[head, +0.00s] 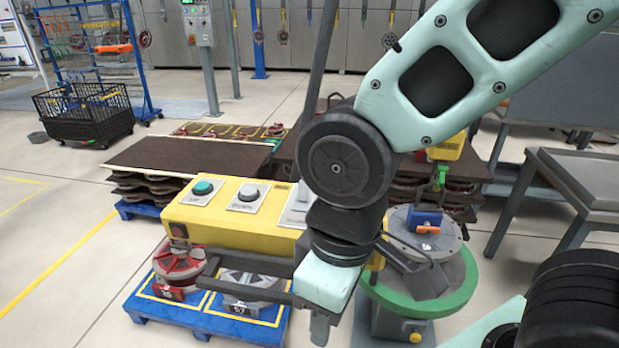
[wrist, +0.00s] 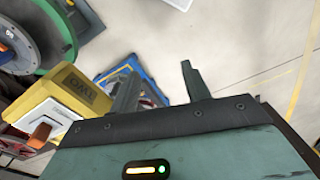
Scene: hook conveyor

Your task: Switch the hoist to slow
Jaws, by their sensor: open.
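A long yellow control box (head: 232,222) lies across the middle of the head view. I cannot read the labels or tell the speed setting. My gripper (head: 205,275) is open and empty, with dark fingers pointing left, in front of and below the box in the picture. Both fingers show apart in the wrist view (wrist: 158,80). A yellow box with dark lettering (wrist: 68,92) is left of them there.
A blue pallet (head: 215,322) holds a red round part (head: 178,262) and a grey part (head: 250,287). A green-rimmed round stand (head: 415,300) is at right, bearing a grey part with a blue block (head: 424,220). A dark-topped stack (head: 185,158) stands behind.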

